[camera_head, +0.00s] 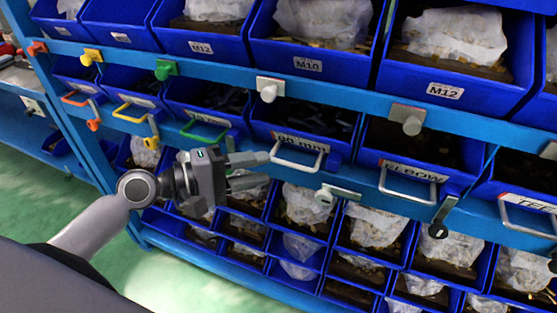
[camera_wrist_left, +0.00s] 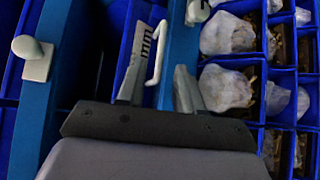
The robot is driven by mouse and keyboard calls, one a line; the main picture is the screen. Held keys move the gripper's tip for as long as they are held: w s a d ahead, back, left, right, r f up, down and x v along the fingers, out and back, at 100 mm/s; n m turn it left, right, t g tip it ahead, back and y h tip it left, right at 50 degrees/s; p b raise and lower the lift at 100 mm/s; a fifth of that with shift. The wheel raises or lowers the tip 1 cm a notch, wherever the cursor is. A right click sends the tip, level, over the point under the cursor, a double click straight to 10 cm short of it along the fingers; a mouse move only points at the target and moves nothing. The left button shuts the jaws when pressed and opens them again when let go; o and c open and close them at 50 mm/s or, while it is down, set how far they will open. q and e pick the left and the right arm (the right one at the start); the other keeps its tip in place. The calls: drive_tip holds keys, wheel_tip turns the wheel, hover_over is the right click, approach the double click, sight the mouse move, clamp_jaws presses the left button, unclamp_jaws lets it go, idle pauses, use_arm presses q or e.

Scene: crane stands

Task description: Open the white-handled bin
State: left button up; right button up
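The white-handled bin (camera_head: 312,120) is a blue bin in the middle row, with a label that seems to read 80 mm and dark contents. Its white bar handle (camera_head: 299,166) juts out from the front; the bin looks pushed in. My left gripper (camera_head: 264,170) is just left of the handle, its two fingers apart with nothing between them in the head view. In the left wrist view, the white handle (camera_wrist_left: 156,55) lies just beyond and roughly between the tips of my left gripper (camera_wrist_left: 160,80); I see no clear contact. My right gripper is not in view.
Neighbouring bins have a green handle (camera_head: 203,133) on the left and a grey handle (camera_head: 408,180) on the right. A white knob (camera_head: 269,89) sits on the rail above, a white latch (camera_head: 330,195) below. Bins with bagged parts fill the lower rows. Green floor (camera_head: 45,200) is clear at left.

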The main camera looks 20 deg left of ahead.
use_arm(q)
drive_tip(key=shift+p+x, duration=0.35)
drive_tip(key=shift+x, duration=2.25)
clamp_jaws()
